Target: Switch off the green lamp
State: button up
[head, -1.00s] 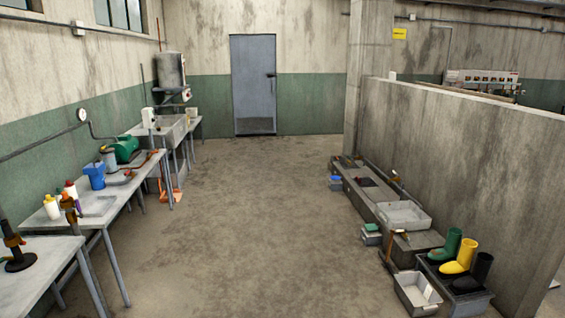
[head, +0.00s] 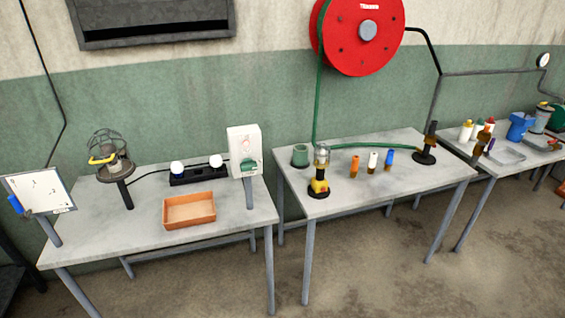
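No clearly green lamp shows in the head view. A white box (head: 243,140) on a grey post stands at the right end of the left table, with a small green part (head: 249,166) low on its front; I cannot tell whether that part is a lamp or lit. A dark strip (head: 198,176) with two white round knobs or bulbs lies beside it. A wire-caged, lamp-like fixture (head: 108,150) with a yellow bar stands further left. A yellow and black lantern-like thing (head: 319,178) stands on the middle table. My gripper is not in view.
The left table (head: 110,235) also holds an orange tray (head: 189,210) and a tilted white board (head: 38,192). The middle table (head: 400,200) holds a green cup (head: 300,155) and small coloured pieces. A red hose reel (head: 358,35) hangs above. The floor (head: 400,285) in front is clear.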

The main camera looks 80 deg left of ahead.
aim_at(248, 164)
jog(key=u, duration=2.9)
